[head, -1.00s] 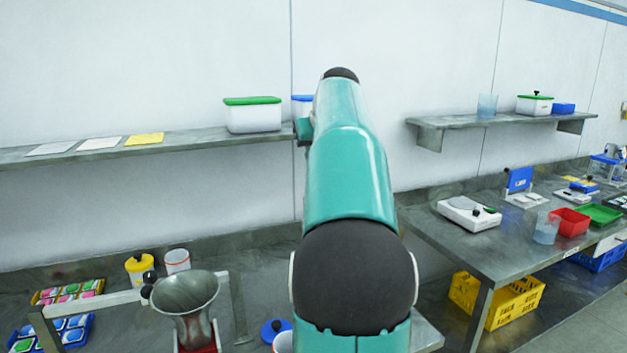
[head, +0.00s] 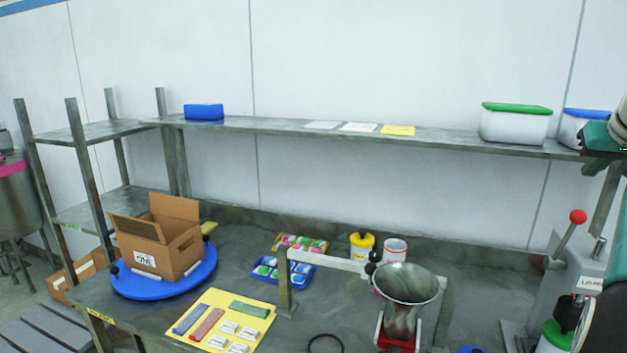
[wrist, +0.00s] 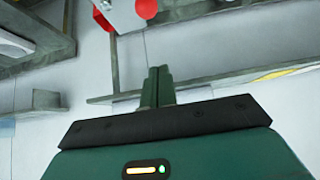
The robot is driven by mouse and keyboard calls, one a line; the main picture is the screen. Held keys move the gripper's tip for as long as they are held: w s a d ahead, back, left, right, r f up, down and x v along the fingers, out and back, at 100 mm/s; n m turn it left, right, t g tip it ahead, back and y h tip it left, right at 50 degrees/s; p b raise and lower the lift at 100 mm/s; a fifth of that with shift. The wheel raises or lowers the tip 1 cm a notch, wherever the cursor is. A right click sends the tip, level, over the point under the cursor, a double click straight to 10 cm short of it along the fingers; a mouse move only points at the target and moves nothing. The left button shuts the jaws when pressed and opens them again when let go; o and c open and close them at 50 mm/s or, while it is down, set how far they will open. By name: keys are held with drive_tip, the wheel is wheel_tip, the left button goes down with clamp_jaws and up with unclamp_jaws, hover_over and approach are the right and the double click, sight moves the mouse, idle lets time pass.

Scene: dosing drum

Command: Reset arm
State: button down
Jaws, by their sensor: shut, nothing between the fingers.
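My gripper (wrist: 158,88) shows in the wrist view with its two dark green fingers together, shut and empty. Nothing touches the fingertips there; a grey shelf edge (wrist: 215,84) runs behind them. In the head view part of my teal arm shows at the right edge, beside the lidded tubs on the shelf. My fingertips cannot be made out clearly in that view.
A lever press with a red knob (head: 578,216) stands at the right, near my arm. A metal funnel (head: 408,284), an open carton (head: 160,245) on a blue turntable (head: 135,284) and a yellow mat (head: 190,340) are on the bench. A wall shelf (head: 270,126) runs above.

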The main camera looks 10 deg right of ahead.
drive_tip(key=w+a+f+n+y, duration=0.1)
drive_tip(key=a+f, duration=0.3)
drive_tip(key=a, duration=1)
drive_tip(key=w+a+f+n+y, duration=0.15)
drive_tip(key=a+f, duration=0.25)
drive_tip(key=a, duration=0.9)
drive_tip(key=s+a+f+n, duration=0.2)
drive_tip(key=s+a+f, duration=0.6)
drive_tip(key=a+f, duration=0.1)
drive_tip(key=s+a+f+n+g+y, duration=0.1)
drive_tip(key=s+a+f, duration=0.6)
drive_tip(key=a+f, duration=0.3)
drive_tip(key=shift+s+a+f+n+g, duration=0.15)
drive_tip(key=shift+s+a+n+g, duration=0.2)
drive_tip(key=shift+a, duration=0.6)
drive_tip(key=shift+d+y, duration=0.15)
drive_tip(key=shift+y, duration=0.1)
